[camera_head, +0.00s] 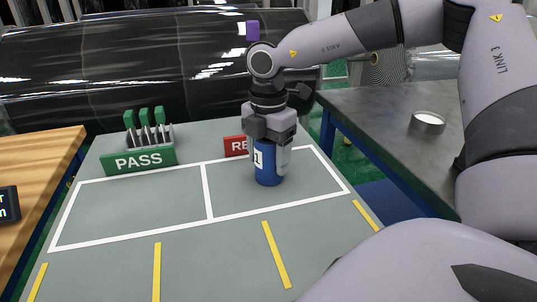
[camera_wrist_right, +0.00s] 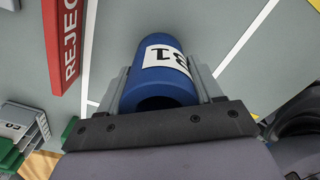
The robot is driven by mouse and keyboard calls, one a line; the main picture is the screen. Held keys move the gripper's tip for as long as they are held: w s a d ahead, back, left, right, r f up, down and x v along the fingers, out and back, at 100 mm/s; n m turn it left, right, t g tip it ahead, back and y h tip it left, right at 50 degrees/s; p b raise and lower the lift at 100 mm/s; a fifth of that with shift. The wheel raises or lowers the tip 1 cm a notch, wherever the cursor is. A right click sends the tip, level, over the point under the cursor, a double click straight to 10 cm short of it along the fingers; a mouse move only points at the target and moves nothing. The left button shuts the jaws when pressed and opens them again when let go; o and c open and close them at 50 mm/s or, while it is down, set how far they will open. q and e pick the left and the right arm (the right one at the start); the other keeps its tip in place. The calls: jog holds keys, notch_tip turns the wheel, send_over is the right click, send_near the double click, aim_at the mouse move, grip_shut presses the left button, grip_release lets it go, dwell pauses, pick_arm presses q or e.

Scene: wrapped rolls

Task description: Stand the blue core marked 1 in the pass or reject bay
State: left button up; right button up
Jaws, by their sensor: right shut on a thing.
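The blue core (camera_head: 268,174) is upright, with a white label showing a 1. My right gripper (camera_head: 268,158) is shut on it from above, with one finger on each side. The core is over the right-hand bay, in front of the red REJECT sign (camera_head: 236,146), which it and the gripper partly hide. I cannot tell whether its base touches the table. In the right wrist view the core (camera_wrist_right: 158,92) sits between the fingers, its open end towards me. The green PASS sign (camera_head: 139,160) stands behind the empty left-hand bay. My left gripper is not in view.
White lines (camera_head: 207,190) divide the two bays on the grey table. Green-topped pieces (camera_head: 144,118) stand in a rack behind the PASS sign. A dark metal table (camera_head: 385,115) with a tape roll (camera_head: 427,122) is at the right, a wooden one (camera_head: 35,170) at the left.

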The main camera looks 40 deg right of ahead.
jog(key=o, duration=1.2)
notch_tip(320, 180, up, 12)
jog(key=shift+r+p, duration=0.1)
jog(key=shift+p, duration=0.5)
